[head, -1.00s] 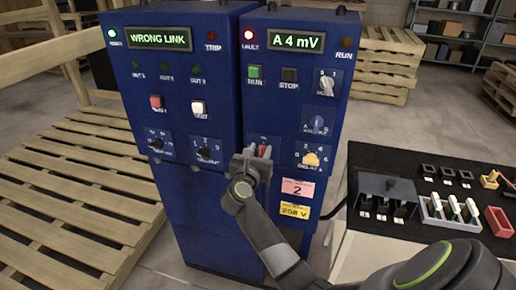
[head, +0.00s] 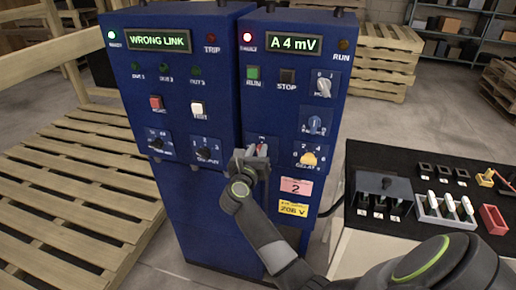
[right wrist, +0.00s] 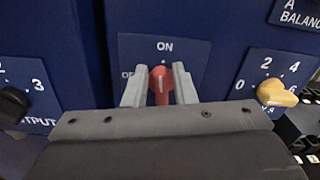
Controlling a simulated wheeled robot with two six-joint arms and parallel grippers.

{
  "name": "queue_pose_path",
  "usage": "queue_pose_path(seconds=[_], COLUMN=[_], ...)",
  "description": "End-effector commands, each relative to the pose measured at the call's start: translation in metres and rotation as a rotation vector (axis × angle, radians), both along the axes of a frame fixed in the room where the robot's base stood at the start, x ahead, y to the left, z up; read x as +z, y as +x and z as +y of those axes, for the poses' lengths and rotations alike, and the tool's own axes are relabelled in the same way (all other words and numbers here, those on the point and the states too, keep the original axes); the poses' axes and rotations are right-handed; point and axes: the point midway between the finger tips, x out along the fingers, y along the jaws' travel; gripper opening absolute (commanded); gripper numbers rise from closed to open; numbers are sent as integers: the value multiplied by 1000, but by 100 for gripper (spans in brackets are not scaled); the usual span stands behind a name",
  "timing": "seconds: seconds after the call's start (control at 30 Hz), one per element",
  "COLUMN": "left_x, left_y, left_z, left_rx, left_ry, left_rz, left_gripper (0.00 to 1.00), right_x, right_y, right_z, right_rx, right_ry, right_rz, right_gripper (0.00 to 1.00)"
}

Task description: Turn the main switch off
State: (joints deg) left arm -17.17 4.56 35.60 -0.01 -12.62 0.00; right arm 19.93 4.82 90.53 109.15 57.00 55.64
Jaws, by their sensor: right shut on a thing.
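The main switch is a red handle (right wrist: 162,79) on a blue plate (right wrist: 190,48) marked ON at the top and, partly hidden, OFF at the left. Its white mark stands upright, in line with ON. My right gripper (right wrist: 160,90) has one finger on each side of the handle and is shut on it. In the head view my right gripper (head: 251,160) is at the lower left of the right-hand blue cabinet (head: 270,115), covering most of the switch. My left gripper is not in view.
A yellow knob (right wrist: 277,93) is to the right of the switch and a black knob (right wrist: 12,105) to its left. A bench (head: 420,235) with small parts stands at the right. Wooden pallets (head: 70,190) lie at the left.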

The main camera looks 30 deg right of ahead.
Motion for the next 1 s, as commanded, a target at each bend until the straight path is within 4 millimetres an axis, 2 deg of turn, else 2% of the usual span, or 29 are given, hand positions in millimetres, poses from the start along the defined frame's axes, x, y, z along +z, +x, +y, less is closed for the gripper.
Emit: queue_pose_path(seconds=[0.03, 0.2, 1.0], left_x=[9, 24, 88], left_y=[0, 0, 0], left_z=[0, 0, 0], left_rx=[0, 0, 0], left_ry=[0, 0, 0], left_rz=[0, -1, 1], left_gripper=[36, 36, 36], right_x=[2, 2, -9], right_y=[0, 2, 9], right_z=[1, 2, 9], right_rx=[0, 0, 0], right_ry=[-23, -127, -619], right_rz=[35, 156, 735], right_gripper=[1, 1, 1])
